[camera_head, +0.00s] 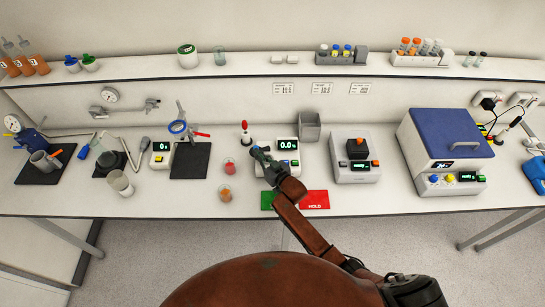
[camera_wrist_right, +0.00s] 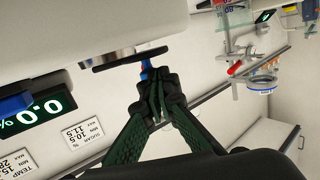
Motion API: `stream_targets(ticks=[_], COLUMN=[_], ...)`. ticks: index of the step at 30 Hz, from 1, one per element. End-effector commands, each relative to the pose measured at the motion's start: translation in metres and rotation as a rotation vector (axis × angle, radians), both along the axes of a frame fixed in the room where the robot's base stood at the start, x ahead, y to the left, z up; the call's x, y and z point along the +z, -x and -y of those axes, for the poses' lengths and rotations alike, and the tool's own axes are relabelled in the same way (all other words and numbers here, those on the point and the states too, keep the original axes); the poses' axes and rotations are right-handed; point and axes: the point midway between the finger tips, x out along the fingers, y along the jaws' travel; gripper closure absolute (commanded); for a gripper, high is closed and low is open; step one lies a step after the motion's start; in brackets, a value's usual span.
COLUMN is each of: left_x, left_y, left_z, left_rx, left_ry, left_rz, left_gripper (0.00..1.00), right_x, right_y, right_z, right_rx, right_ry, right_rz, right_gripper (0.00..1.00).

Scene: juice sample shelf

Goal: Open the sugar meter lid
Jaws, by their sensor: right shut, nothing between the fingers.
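The sugar meter (camera_head: 287,143) is a white device with a 0.0 display, standing on the bench in the middle of the head view. In the right wrist view its white body (camera_wrist_right: 100,22) fills the top, with the % display at the left. A dark disc-shaped lid (camera_wrist_right: 112,62) sticks out below the body. My right gripper (camera_wrist_right: 150,88) is shut and empty, its fingertips at a blue tab (camera_wrist_right: 145,68) by the disc's edge; I cannot tell whether they touch. In the head view the right gripper (camera_head: 258,152) is at the meter's left side. My left gripper is not in view.
Red and orange sample cups (camera_head: 226,195) stand left of my right arm. A green mat (camera_head: 267,201) and a red HOLD mat (camera_head: 315,200) lie in front of the meter. A grey bin (camera_head: 309,127) stands behind it, and a white device (camera_head: 356,172) stands to the right.

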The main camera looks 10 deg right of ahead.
Motion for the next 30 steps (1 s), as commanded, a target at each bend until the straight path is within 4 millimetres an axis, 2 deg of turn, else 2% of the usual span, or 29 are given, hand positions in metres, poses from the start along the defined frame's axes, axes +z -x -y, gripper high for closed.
stream_targets(ticks=[24, 30], left_x=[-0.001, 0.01], left_y=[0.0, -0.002], left_z=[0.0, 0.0], left_rx=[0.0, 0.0], left_ry=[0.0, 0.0], left_rz=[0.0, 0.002], left_gripper=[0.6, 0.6], right_x=[0.0, 0.004], right_y=[-0.005, 0.004], right_z=[-0.007, -0.008], right_rx=[0.003, 0.004], right_ry=[-0.001, -0.001], right_rz=[0.001, -0.002], right_gripper=[1.0, 1.0])
